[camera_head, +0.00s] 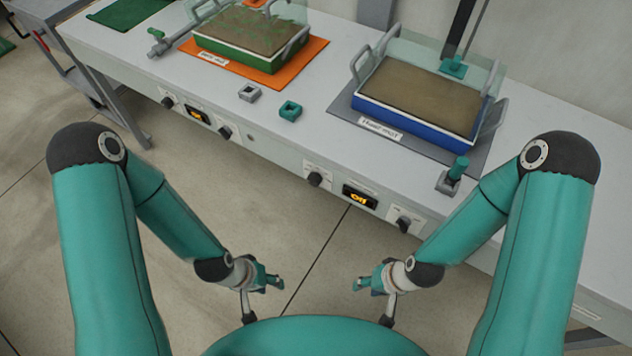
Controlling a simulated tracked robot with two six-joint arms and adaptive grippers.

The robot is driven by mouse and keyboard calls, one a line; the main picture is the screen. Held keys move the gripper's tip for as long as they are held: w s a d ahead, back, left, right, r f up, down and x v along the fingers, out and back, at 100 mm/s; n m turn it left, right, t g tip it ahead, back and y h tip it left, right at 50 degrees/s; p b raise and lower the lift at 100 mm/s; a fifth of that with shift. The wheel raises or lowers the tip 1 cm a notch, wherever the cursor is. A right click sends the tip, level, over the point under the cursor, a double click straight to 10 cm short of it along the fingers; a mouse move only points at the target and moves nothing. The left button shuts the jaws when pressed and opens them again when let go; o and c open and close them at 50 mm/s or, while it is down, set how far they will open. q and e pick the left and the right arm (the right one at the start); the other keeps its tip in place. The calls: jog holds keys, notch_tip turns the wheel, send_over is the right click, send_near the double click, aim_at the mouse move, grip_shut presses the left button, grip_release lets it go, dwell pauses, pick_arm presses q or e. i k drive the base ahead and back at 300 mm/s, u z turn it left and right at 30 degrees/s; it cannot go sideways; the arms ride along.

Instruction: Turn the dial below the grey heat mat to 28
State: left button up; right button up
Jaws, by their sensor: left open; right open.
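The grey heat mat (343,106) lies on the bench under a blue tray of brown soil. On the bench front below it are a dark display (360,196) reading "Off" in orange, a black dial (315,179) left of it and another black dial (403,224) right of it. Their labels are too small to read. My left gripper (270,284) and my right gripper (368,285) are both open and empty. They hang in front of the bench, low in the picture, apart from the dials.
The blue tray (400,129) has a clear cover and grey handles. A green tray (234,57) stands on an orange mat (262,82) to the left, with its own display (196,115) and dials below. Small grey and teal blocks (290,110) sit between the mats.

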aim_at(314, 179)
jog(key=u, duration=2.05)
jog(key=i, duration=0.1)
jog(key=z, duration=3.4)
jog(key=k, duration=0.85)
jog(key=u, duration=2.45)
jog(key=k, duration=0.1)
jog(key=z, duration=0.95)
